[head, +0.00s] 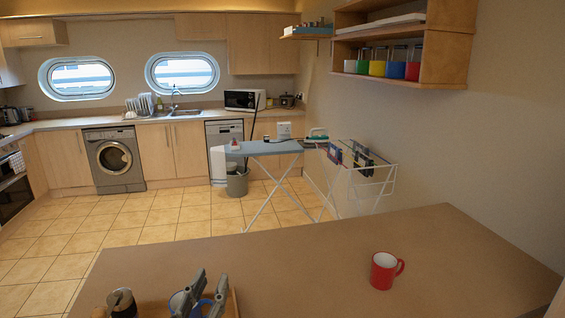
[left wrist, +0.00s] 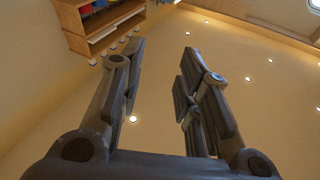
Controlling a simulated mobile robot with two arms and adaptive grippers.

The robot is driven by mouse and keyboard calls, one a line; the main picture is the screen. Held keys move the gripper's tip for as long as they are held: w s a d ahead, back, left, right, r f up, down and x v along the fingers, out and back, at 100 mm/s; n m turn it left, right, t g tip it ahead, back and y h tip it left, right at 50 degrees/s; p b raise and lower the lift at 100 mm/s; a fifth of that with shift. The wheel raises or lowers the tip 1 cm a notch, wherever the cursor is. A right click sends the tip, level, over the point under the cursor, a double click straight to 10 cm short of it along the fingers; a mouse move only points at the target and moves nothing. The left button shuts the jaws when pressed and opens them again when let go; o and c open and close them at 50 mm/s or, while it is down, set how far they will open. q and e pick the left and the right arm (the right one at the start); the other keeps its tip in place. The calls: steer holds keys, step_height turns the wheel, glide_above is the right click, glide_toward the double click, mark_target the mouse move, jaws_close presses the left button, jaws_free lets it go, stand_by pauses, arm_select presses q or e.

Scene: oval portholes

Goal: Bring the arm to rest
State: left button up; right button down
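My left gripper (head: 208,283) shows at the bottom of the head view, above the near left part of the counter, with its fingers pointing up. In the left wrist view its two dark fingers (left wrist: 163,52) stand wide apart with nothing between them. The wrist camera faces the ceiling and the wall shelf. My right gripper is in neither view. The rest of my left arm is cut off by the lower edge of the head view.
A red mug (head: 384,270) stands on the brown counter (head: 300,262). Beside and behind my left gripper are a dark-lidded jar (head: 121,303), a blue item (head: 178,302) and a wooden tray edge (head: 235,302), partly hidden. The counter's middle is clear. An ironing board (head: 262,148) stands beyond.

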arm_select(q)
steer(key=s+a+f+n+g+y, duration=0.2)
steer(key=s+a+f+g+y, duration=0.15)
steer(key=f, duration=0.45)
steer(key=s+a+f+n+g+y, duration=0.2)
steer(key=s+a+f+g, duration=0.25)
steer(key=f, duration=0.35)
steer(key=s+d+f+m+g+h, duration=0.1)
steer(key=s+f+g, duration=0.35)
steer(key=s, duration=0.55)
steer(key=s+d+f+m+g+h, duration=0.1)
steer(key=s+f+m+g, duration=0.1)
steer(key=s+f+g, duration=0.5)
steer(key=s+f+t, duration=0.2)
steer(key=s+f, duration=0.1)
steer(key=f, duration=2.2)
steer(key=s+a+f+g, duration=0.1)
steer(key=s+a+f, duration=0.2)
steer(key=s+f, duration=1.3)
steer(key=shift+s+a+f+g+y+b, duration=0.15)
steer(key=shift+s+f+g+y+b, duration=0.05)
steer(key=shift+s+g+y+b, duration=0.15)
